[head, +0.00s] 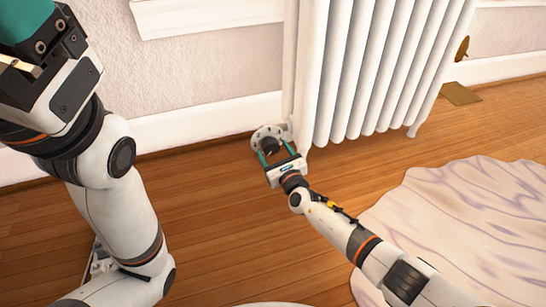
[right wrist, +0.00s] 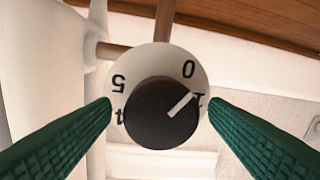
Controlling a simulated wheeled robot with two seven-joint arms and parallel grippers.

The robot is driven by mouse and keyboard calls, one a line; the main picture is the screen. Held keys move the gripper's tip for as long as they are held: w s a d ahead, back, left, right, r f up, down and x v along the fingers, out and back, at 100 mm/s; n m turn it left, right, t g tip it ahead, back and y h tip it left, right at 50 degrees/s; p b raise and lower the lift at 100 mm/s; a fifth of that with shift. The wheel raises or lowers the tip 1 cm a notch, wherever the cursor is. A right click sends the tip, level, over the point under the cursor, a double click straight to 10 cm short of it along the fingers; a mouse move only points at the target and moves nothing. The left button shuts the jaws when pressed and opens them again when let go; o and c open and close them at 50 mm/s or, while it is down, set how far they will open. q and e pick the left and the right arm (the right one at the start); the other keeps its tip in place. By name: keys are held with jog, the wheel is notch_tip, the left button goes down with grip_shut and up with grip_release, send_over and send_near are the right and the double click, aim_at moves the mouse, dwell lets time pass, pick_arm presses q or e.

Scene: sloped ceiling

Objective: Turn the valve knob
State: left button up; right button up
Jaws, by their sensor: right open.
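The valve knob (right wrist: 158,113) is a round black knob with a white pointer line. In the head view the dial (head: 264,134) is at the radiator's lower left. My right gripper (head: 277,153) is open at the knob. In the right wrist view its green fingertips (right wrist: 156,107) stand either side of the knob, overlapping the dial's edges; contact cannot be told. My left gripper (head: 40,30) is partly in view at top left, cut off by the edge.
A white radiator (head: 370,70) stands against the wall just right of the dial. A white baseboard (head: 190,125) runs behind. A pale rug (head: 470,230) lies on the right. The wooden floor (head: 215,215) between my arms is clear.

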jog(key=shift+w+a, duration=0.25)
jog(key=shift+w, duration=0.3)
jog(key=c, duration=1)
jog(key=shift+o, duration=0.2)
